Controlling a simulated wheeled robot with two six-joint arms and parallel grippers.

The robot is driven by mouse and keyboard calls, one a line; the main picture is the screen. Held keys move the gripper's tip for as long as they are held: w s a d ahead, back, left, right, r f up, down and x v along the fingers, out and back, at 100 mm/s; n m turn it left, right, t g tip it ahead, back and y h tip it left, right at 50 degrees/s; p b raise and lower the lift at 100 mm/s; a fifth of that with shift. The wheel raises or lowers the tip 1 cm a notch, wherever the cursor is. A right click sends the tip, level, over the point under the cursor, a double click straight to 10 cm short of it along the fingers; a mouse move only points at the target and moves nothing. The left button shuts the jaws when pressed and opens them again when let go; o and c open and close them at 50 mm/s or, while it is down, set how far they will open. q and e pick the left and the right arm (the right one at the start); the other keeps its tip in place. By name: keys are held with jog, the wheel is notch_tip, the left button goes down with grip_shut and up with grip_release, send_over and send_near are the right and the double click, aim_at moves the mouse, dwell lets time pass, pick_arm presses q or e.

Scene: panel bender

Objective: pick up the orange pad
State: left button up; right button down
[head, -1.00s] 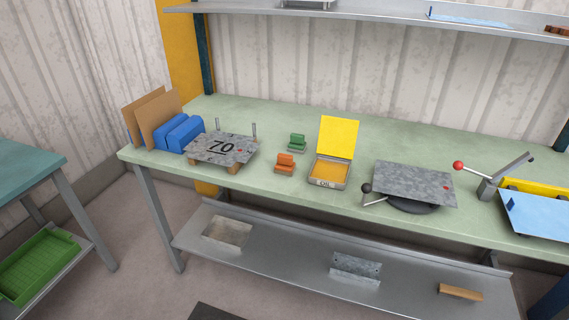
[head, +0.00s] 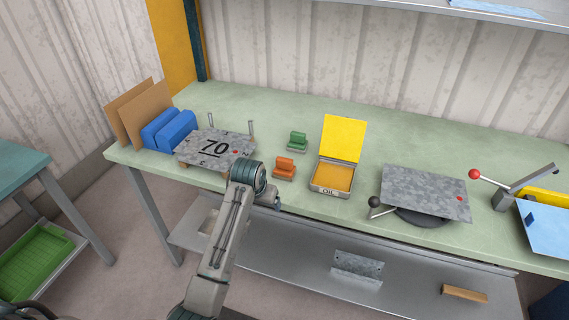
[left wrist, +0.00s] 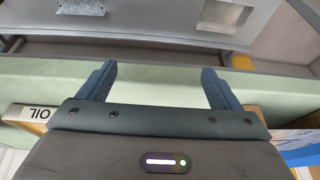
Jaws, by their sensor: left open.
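The orange pad (head: 284,168) is a small block with a raised grip, on the green bench between the 70 plate and the oil tin. A similar green pad (head: 298,140) stands behind it. My left arm reaches up from below, and its left gripper (head: 275,202) is at the bench's front edge, just in front of the orange pad and apart from it. In the left wrist view the two blue fingers (left wrist: 160,78) are spread wide with nothing between them. The orange pad does not show there. My right gripper is not in view.
The open yellow oil tin (head: 331,190) stands right of the orange pad. The metal plate marked 70 (head: 203,151) is to its left, beside blue blocks (head: 169,131). A grey plate (head: 425,190) with a lever is further right. A lower shelf (head: 310,258) runs beneath.

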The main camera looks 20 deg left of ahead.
pick_arm(q)
jog(key=w+r, duration=0.3)
send_near(284, 159)
notch_tip(284, 159, down, 2)
jog(key=p+x, duration=0.1)
jog(key=x, duration=0.4)
jog(key=shift+w+a, duration=0.2)
jog(key=shift+w, duration=0.05)
jog(key=shift+w+d+f+p, duration=0.15)
jog(key=shift+w+f+p, duration=0.15)
jog(key=shift+f+p, duration=0.4)
jog(key=p+x, duration=0.1)
jog(key=x, duration=0.1)
jog(key=shift+w+d+f, duration=0.1)
jog(key=shift+w+f, duration=0.15)
jog(key=shift+f, duration=0.05)
jog(key=shift+w+f, duration=0.2)
jog(key=shift+f, duration=0.3)
jog(key=c, duration=1.1)
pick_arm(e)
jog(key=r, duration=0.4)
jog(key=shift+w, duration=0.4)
pick_arm(q)
jog(key=shift+r, duration=0.1)
